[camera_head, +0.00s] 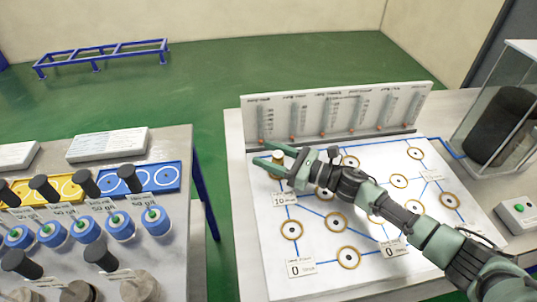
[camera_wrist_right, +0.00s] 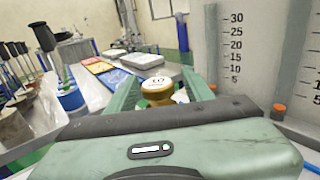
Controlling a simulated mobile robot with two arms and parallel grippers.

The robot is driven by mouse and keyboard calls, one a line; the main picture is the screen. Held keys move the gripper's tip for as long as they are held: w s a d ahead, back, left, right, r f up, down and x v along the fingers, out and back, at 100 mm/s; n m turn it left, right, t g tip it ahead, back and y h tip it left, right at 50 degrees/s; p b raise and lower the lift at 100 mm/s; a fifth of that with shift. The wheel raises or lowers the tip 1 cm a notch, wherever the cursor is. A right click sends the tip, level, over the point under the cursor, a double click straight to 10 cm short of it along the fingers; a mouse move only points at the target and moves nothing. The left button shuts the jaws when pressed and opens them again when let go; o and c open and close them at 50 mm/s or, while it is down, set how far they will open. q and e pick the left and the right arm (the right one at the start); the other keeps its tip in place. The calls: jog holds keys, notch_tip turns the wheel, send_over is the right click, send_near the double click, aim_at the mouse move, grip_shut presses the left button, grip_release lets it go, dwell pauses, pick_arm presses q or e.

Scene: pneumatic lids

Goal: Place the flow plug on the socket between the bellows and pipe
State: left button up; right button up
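A brass-coloured plug with a light marked top (camera_wrist_right: 158,84) sits between the fingers of my right gripper in the wrist view. It also shows as a small brass plug (camera_head: 278,157) at the board's back left corner in the head view. My right gripper (camera_head: 267,153) has one finger on each side of it; I cannot tell whether they press on it. The plug's base is hidden by the gripper. The white board has several brass-ringed sockets, such as one at the right (camera_head: 451,201) and one in front (camera_head: 348,257). My left gripper is not in view.
A scaled gauge panel (camera_head: 335,108) stands upright behind the board, close to my right gripper. A glass case with a black cylinder (camera_head: 502,125) stands at the right. The left table holds black-handled parts, blue-rimmed parts (camera_head: 120,226) and a blue tray (camera_head: 165,177). A gap separates the tables.

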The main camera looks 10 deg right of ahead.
jog(key=shift+r, duration=0.15)
jog(key=shift+s+d, duration=0.15)
jog(key=shift+d, duration=0.1)
jog(key=b+v, duration=0.3)
jog(key=v, duration=0.7)
jog(key=shift+s+d, duration=0.45)
jog(key=shift+d, duration=0.1)
